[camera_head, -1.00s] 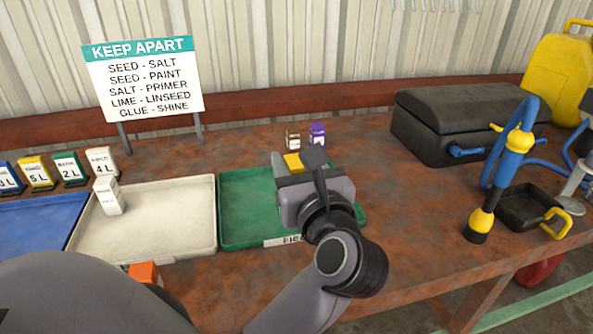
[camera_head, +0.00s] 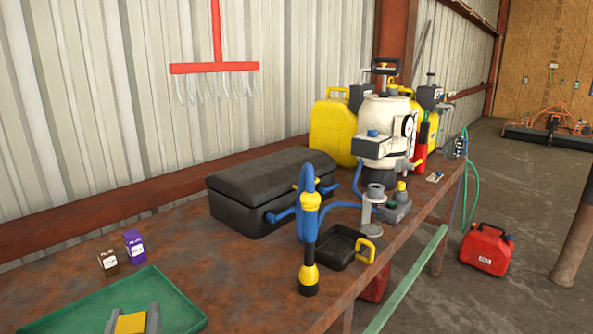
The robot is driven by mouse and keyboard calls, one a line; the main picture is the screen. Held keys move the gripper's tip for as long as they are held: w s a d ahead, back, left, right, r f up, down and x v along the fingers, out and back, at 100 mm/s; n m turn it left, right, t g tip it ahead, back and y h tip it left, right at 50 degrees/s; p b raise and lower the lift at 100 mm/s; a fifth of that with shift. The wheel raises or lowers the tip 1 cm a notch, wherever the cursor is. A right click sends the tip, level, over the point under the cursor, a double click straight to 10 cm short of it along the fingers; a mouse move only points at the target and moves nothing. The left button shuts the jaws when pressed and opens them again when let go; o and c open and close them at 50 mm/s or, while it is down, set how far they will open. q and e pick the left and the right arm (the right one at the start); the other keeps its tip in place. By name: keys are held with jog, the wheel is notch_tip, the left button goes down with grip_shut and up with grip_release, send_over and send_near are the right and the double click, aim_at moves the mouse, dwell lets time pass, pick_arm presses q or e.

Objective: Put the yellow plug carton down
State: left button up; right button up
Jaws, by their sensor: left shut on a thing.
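The yellow plug carton (camera_head: 130,324) shows at the bottom left edge of the head view, cut off by the frame. My left gripper (camera_head: 133,316) is shut on it, one grey finger on each side. Both appear within the outline of the green tray (camera_head: 163,285). I cannot tell whether the carton touches the tray floor. The rest of my left arm is out of the picture. My right gripper is not in view.
A brown carton (camera_head: 108,261) and a purple carton (camera_head: 134,246) stand behind the tray. A black case (camera_head: 265,195), a blue hand pump (camera_head: 308,225) and a small black pan (camera_head: 340,250) stand to the right. Bare bench lies between tray and pump.

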pick_arm(q)
jog(key=f+m+h, duration=0.1)
jog(key=s+d+f+m+h, duration=0.1)
jog(key=f+h, duration=0.1)
jog(key=s+d+f+m+t+h, duration=0.1)
jog(key=shift+d+f+h, duration=0.15)
jog(key=shift+f+h, duration=0.15)
jog(key=shift+f, duration=0.05)
jog(key=shift+s+d+f+m+h, duration=0.25)
jog(key=shift+d+f+m+h, duration=0.15)
jog(key=shift+h, duration=0.2)
jog(key=shift+a, duration=0.1)
jog(key=a+r+n+g+y, duration=0.2)
jog(key=r+n+g+y, duration=0.1)
jog(key=r+n+y, duration=0.2)
jog(key=a+r+n+g+y, duration=0.3)
jog(key=r+n+g+y, duration=0.1)
jog(key=r+y, duration=0.5)
jog(key=shift+w+r+n, duration=0.2)
jog(key=shift+r+n, duration=0.25)
jog(key=shift+n, duration=0.35)
jog(key=shift+a, duration=0.1)
